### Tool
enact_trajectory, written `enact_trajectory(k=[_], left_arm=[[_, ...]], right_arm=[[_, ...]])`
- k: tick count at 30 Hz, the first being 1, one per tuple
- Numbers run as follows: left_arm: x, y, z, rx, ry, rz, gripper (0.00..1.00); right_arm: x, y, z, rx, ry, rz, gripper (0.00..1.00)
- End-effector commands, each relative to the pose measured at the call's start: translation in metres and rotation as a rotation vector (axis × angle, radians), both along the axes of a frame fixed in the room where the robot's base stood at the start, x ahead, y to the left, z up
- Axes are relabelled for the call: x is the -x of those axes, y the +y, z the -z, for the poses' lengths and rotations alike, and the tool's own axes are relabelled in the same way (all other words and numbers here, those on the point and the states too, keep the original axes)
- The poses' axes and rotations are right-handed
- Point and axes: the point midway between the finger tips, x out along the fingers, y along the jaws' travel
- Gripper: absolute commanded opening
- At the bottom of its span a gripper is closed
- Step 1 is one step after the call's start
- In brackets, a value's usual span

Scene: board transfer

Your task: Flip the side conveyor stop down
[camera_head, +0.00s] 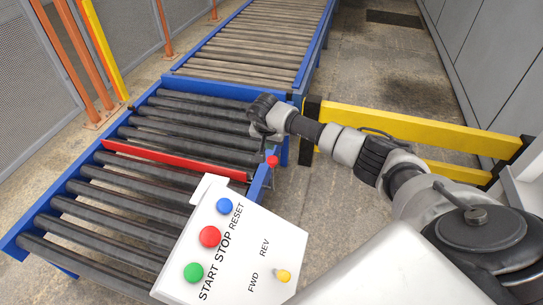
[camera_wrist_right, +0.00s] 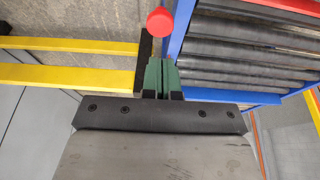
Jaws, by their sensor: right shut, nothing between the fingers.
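The side conveyor stop is a long red bar (camera_head: 172,160) lying across the black rollers of the near blue-framed conveyor; I cannot tell surely how far it stands above them. A round red knob (camera_head: 272,161) shows at the conveyor's right rail, near the bar's right end. My right gripper (camera_head: 262,152) is just beside this knob, above the rail, pointing down. In the right wrist view, the shut green fingers (camera_wrist_right: 162,72) are empty and the red knob (camera_wrist_right: 160,20) is just beyond their tips; contact is unclear. My left gripper is out of view.
A white control box (camera_head: 235,245) with coloured buttons stands at the near conveyor's right side. A yellow barrier (camera_head: 420,128) runs to the right, under my right arm. Another roller conveyor (camera_head: 255,45) continues behind. Mesh fencing (camera_head: 40,90) is at the left.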

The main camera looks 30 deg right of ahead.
Motion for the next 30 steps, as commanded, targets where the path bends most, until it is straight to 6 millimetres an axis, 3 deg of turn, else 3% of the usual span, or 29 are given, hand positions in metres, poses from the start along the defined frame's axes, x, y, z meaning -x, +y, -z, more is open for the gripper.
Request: enact_trajectory(k=[3,10,27,30], left_arm=[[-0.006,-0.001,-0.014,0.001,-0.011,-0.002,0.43],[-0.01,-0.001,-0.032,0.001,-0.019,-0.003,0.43],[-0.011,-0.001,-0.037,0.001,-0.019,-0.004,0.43],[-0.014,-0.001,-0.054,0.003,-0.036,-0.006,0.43]], right_arm=[[-0.004,-0.005,0.026,-0.001,0.003,0.003,0.0],[-0.004,-0.006,0.054,-0.002,0.001,0.001,0.0],[-0.004,-0.007,0.062,0.0,0.0,0.0,0.0],[-0.004,-0.006,0.068,0.0,-0.001,-0.001,0.0]])
